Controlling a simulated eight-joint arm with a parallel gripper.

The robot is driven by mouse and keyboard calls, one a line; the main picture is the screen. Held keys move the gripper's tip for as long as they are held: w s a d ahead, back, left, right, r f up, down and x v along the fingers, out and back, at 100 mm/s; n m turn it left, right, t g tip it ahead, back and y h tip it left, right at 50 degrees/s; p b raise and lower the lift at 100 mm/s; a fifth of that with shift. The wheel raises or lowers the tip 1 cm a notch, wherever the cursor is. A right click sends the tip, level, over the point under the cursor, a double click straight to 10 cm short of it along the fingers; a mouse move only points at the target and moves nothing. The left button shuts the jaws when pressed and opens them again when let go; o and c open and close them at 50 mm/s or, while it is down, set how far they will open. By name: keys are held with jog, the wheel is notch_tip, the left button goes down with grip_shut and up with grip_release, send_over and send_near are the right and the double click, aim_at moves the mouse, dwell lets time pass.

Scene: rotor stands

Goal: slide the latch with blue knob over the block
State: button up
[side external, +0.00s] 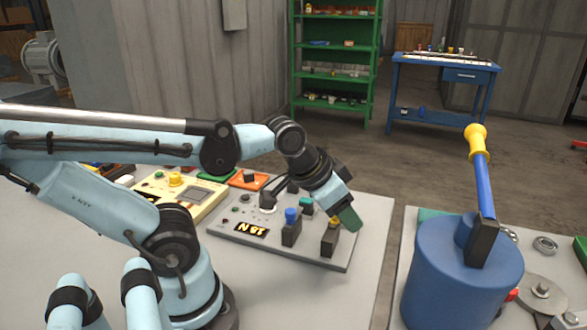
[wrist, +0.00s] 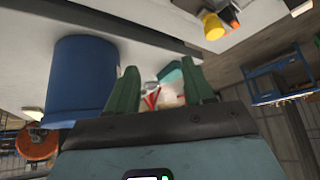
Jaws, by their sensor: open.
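A grey panel (side external: 225,228) lies on the light table. On it, a blue knob (side external: 291,215) tops a dark upright piece (side external: 291,235). A similar dark piece with a yellow knob (side external: 334,222) stands to its right, and a teal knob (side external: 306,202) is behind. I cannot tell which part is the block. My gripper (side external: 347,217) is over the panel's right edge, close to the yellow knob and right of the blue one. In the wrist view, its green fingers (wrist: 160,68) are apart with nothing held; a yellow knob (wrist: 212,25) shows top right, and the blue knob is not visible.
A large blue drum (side external: 462,275) with a yellow-tipped lever (side external: 481,170) stands on the right table. A gap separates the two tables. A yellow box (side external: 172,193) sits left of the panel. Green shelves (side external: 335,45) and a blue workbench (side external: 440,75) are farther back.

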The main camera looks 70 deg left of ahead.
jog(key=s+a+r+m+g, duration=0.25)
jog(key=a+m+g, duration=0.2)
jog(key=a, duration=0.25)
jog(key=m+g, duration=0.2)
jog(key=m, duration=0.5)
send_near(291, 211)
jog(key=shift+w+a+f, duration=0.1)
jog(key=shift+f, duration=1.95)
jog(key=shift+w+a+f, duration=0.1)
jog(key=shift+f, duration=2)
grip_shut()
